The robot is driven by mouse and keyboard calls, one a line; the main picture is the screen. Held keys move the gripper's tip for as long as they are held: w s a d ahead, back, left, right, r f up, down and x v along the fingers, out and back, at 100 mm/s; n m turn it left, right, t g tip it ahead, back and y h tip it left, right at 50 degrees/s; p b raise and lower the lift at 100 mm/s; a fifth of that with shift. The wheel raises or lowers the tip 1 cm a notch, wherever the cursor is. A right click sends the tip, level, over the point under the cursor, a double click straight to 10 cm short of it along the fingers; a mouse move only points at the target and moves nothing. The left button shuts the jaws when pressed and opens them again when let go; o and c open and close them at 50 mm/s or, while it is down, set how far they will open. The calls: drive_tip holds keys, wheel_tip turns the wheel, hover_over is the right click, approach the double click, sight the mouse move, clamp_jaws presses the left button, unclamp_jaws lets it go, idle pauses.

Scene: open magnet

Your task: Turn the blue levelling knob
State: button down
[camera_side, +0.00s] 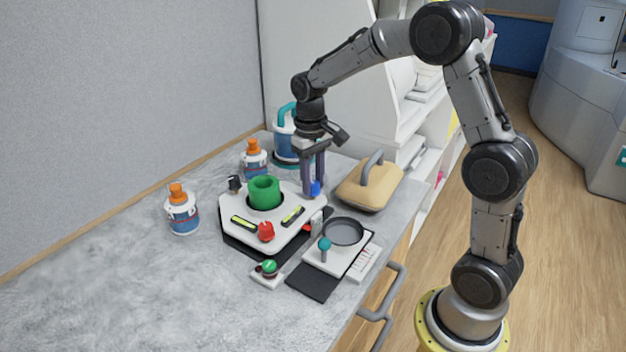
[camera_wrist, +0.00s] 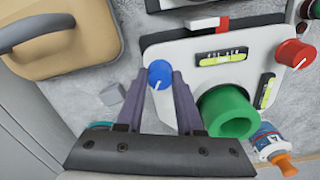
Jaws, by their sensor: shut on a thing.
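The blue levelling knob (camera_wrist: 160,74) shows in the wrist view between the tips of my gripper (camera_wrist: 160,80), a white pointer line on its top. My gripper's two dark fingers are shut on it. In the side view the blue knob (camera_side: 315,188) sits at the back right corner of the white levelling plate (camera_side: 283,233), partly hidden by my gripper (camera_side: 313,188), which points down from above. The plate also carries a red knob (camera_side: 266,231), a black knob (camera_side: 235,183), a green cup-shaped ring (camera_side: 264,191) and two yellow-green bubble levels (camera_side: 243,223).
A tan case with a grey handle (camera_side: 369,187) stands close right of my gripper. A blue jug (camera_side: 285,135) is behind it. Two orange-capped bottles (camera_side: 182,212) stand left. A scale with a round pan (camera_side: 343,232) and a green button (camera_side: 269,267) are in front. The counter's left front is clear.

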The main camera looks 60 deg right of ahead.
drive_tip(key=c, duration=0.5)
unclamp_jaws()
drive_tip(key=shift+c, duration=0.2)
drive_tip(key=shift+r, duration=0.15)
wheel_tip(320, 180, up, 14)
drive_tip(key=shift+w+f, duration=0.2)
drive_tip(key=shift+a, duration=0.15)
